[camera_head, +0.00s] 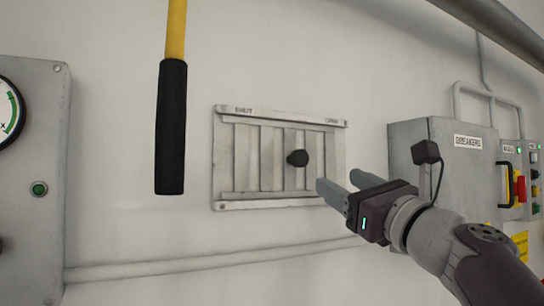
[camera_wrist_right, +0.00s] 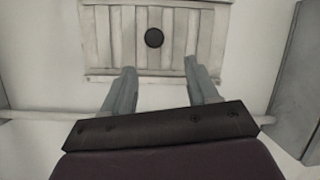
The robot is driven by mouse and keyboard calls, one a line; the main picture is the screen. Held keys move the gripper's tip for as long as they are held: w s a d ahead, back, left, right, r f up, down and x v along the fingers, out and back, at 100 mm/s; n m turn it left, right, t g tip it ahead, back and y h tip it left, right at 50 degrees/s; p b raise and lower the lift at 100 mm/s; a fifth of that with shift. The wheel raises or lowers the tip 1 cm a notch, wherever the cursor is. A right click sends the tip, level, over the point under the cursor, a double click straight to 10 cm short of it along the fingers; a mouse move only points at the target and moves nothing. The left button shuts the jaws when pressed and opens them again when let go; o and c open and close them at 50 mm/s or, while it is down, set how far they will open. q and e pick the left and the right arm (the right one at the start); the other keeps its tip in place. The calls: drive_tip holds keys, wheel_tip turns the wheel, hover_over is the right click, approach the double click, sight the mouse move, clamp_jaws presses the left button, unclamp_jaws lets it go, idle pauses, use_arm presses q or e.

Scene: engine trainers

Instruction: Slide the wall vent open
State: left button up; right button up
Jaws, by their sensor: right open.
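The wall vent (camera_head: 262,180) is a grey slatted panel on the white wall, marked SHUT at its upper left and OPEN at its upper right. A round black knob (camera_head: 297,158) sticks out from the slats, right of the middle. My right gripper (camera_head: 340,187) is in front of the vent's lower right edge, right of and below the knob, with its two fingers apart and nothing between them. In the right wrist view the vent (camera_wrist_right: 119,35) fills the top, and the knob (camera_wrist_right: 154,38) lies beyond the open fingertips. My left gripper is not in view.
A black-gripped yellow handle (camera_head: 171,125) hangs left of the vent. A gauge panel (camera_head: 45,120) is at the far left. A grey breakers box (camera_head: 440,140) stands right of the vent, near my right arm. A pipe (camera_head: 200,262) runs along the wall below.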

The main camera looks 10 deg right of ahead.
sight(302, 158)
drive_tip(key=w+a+r+p, duration=0.1)
drive_tip(key=w+p, duration=0.1)
drive_tip(key=w, duration=0.1)
drive_tip(key=w+a+r+m+p, duration=0.1)
drive_tip(key=w+a+r+p, duration=0.1)
drive_tip(key=w+p, duration=0.1)
drive_tip(key=w+a+r+m+p, duration=0.1)
drive_tip(key=w+r+p, duration=0.1)
drive_tip(key=w, duration=0.2)
drive_tip(key=shift+a+r, duration=0.15)
drive_tip(key=shift+a, duration=0.05)
drive_tip(key=shift+w+a+y, duration=0.15)
drive_tip(key=shift+a+y, duration=0.05)
drive_tip(key=shift+y, duration=0.1)
drive_tip(key=shift+d, duration=0.1)
